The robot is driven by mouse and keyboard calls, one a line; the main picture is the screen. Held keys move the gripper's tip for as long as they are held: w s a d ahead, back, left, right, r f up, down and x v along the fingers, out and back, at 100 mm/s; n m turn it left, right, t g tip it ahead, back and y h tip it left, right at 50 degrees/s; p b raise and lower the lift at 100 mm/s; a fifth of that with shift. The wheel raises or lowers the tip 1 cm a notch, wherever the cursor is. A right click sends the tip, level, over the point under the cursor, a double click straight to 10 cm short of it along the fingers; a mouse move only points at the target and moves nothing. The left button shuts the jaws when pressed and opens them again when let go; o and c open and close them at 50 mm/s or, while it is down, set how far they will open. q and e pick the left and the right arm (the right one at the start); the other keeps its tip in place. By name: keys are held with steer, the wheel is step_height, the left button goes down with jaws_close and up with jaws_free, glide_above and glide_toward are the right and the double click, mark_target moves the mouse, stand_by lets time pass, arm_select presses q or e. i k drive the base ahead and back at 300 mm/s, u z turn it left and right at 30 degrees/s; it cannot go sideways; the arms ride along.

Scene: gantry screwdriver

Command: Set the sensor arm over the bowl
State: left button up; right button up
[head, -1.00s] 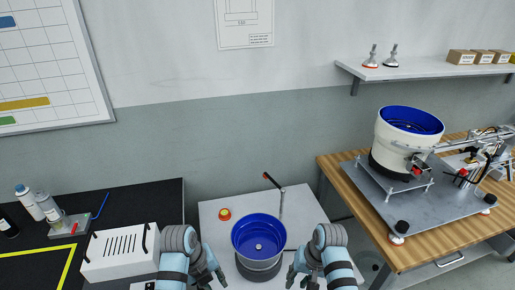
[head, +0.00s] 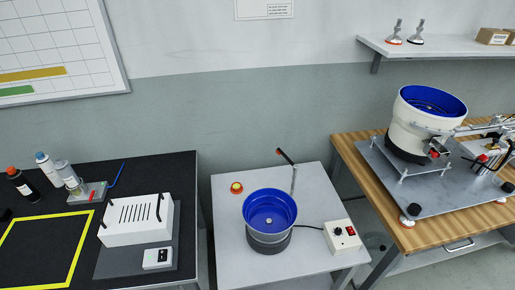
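A blue bowl (head: 270,209) on a dark and grey round base stands on the light grey table in the middle of the head view. The sensor arm (head: 286,157) is a dark bar with a red-orange tip on top of a thin upright post (head: 294,181), behind and to the right of the bowl. The bar points up and left, away from the bowl, and is not over it. Neither of my grippers is in view.
A white handled case (head: 138,220) is on the black bench. A larger feeder (head: 427,118) stands on the wooden table at right.

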mark_target(295, 166)
steer(key=k, duration=0.5)
steer(key=z, duration=1.4)
steer(key=i, duration=1)
steer(key=u, duration=2.35)
